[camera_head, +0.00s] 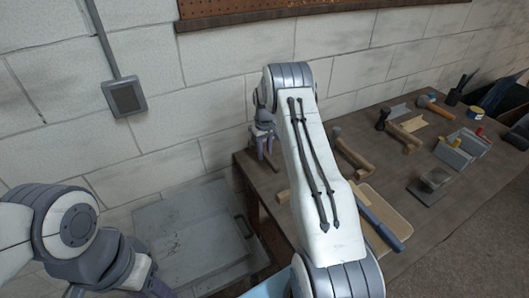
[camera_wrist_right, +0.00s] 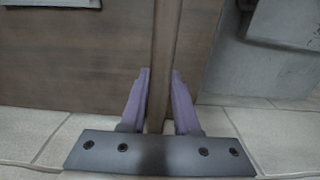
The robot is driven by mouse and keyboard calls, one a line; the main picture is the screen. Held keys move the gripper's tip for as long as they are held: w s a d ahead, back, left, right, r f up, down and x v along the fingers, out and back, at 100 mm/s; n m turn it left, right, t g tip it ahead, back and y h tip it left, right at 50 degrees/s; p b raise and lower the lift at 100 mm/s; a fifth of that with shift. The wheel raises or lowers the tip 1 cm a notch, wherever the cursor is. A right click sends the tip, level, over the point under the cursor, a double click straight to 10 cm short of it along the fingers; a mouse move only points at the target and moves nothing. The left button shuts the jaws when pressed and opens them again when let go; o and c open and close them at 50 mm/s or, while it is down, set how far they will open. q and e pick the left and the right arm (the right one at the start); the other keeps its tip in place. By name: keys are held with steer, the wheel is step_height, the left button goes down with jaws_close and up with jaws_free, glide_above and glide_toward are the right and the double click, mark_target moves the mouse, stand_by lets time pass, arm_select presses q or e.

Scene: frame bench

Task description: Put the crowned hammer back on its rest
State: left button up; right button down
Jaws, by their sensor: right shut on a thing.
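My right gripper (camera_head: 266,152) is over the bench's left end, fingers pointing down. In the right wrist view its two purple fingers (camera_wrist_right: 159,100) are shut on a narrow wooden bar (camera_wrist_right: 166,45), which looks like a handle; no hammer head shows there. One hammer (camera_head: 337,133) with a dark head and wooden handle lies on the bench just right of my right arm. Another dark-headed hammer (camera_head: 383,117) lies farther right. I cannot tell which hammer is the crowned one. A short wooden piece (camera_head: 283,196) shows left of my arm, partly hidden. My left gripper (camera_head: 150,285) is low at left, its fingers unclear.
The brown bench (camera_head: 385,95) also holds a grey divided tray (camera_head: 462,148), a dark block on a plate (camera_head: 432,182), a tan board (camera_head: 392,208) and a blue-handled tool (camera_head: 380,222). A block wall stands behind. A grey panel (camera_head: 190,235) is left of the bench.

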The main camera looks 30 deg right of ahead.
steer(key=shift+f+b, duration=0.6)
steer(key=shift+f, duration=0.3)
steer(key=c, duration=0.6)
jaws_free()
steer(key=shift+o, duration=0.2)
step_height(320, 180, up, 10)
steer(key=b, duration=0.3)
steer(key=shift+f, duration=0.15)
steer(key=shift+r, duration=0.4)
